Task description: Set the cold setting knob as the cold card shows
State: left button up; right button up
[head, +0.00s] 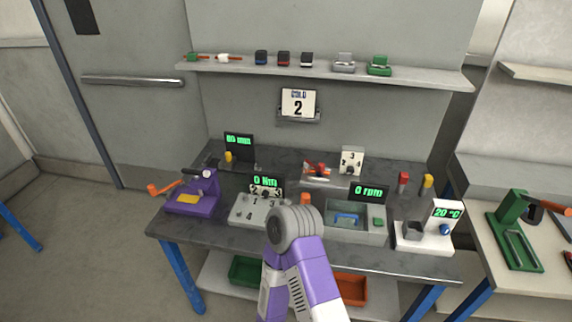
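The cold card (298,103) is white, reads "COLD 2" and stands in a holder on the back wall. A white unit (424,238) at the bench's right end has a green "20 °C" display (446,212) and a blue knob (445,230). A white plate (351,161) with numbers including 2, 3 and 4 stands at the back of the bench. I cannot tell which of these is the cold setting knob, nor read a pointer. One of my purple arms rises at the bottom middle; its grey joint hides part of the bench. Neither gripper shows.
A grey numbered unit (247,213) with a "0 Nm" display and a grey "0 rpm" unit (343,234) stand on the bench (210,231). A purple device (194,197) with an orange handle stands left. A shelf (420,78) holds small parts. A green press (514,235) stands right.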

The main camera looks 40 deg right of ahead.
aim_at(349, 170)
jog(key=u, duration=1.2)
jog(key=k, duration=1.15)
jog(key=z, duration=1.8)
